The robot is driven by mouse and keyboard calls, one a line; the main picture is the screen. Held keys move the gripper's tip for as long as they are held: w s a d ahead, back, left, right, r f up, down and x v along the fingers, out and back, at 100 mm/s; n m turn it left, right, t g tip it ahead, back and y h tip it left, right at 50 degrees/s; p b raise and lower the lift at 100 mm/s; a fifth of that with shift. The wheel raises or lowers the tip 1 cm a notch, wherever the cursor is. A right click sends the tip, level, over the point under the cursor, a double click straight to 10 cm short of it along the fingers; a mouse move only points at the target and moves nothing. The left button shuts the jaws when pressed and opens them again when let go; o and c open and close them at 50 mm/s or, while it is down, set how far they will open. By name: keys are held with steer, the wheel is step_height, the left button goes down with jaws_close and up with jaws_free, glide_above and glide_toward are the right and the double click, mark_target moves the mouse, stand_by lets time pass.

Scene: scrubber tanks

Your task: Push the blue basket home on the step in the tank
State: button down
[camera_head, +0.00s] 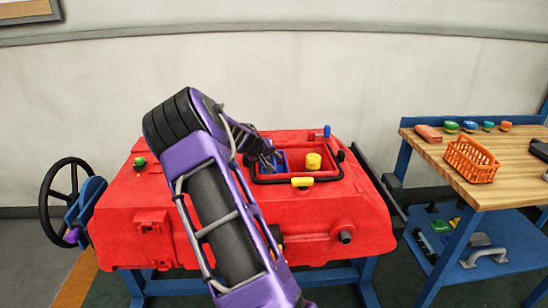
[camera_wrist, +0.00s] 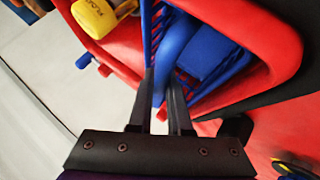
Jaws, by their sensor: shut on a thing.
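The red tank (camera_head: 330,220) stands in the middle of the head view, with a black-edged opening in its top. The blue basket (camera_head: 281,163) is in the left part of that opening, partly hidden by my arm. In the wrist view the basket's blue handle (camera_wrist: 177,40) runs between my fingertips, with slatted sides and a flat blue block beside it. My gripper (camera_wrist: 162,92) is shut on this handle; it also shows in the head view (camera_head: 268,160). The step under the basket is hidden, so I cannot tell how the basket sits.
A yellow float (camera_head: 313,161) stands in the opening right of the basket. A yellow latch (camera_head: 302,182) is on the front rim, and a small blue knob (camera_head: 327,131) behind. A workbench (camera_head: 480,190) with an orange basket (camera_head: 471,160) is at right; a black handwheel (camera_head: 62,203) is at left.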

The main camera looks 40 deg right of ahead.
steer(key=shift+f, duration=0.5)
steer(key=shift+f, duration=0.1)
steer(key=shift+f, duration=0.35)
steer(key=shift+s+f, duration=0.15)
steer(key=shift+f, duration=0.55)
stand_by(0.8)
steer(key=shift+c, duration=2.3)
jaws_free()
steer(key=shift+s, duration=0.1)
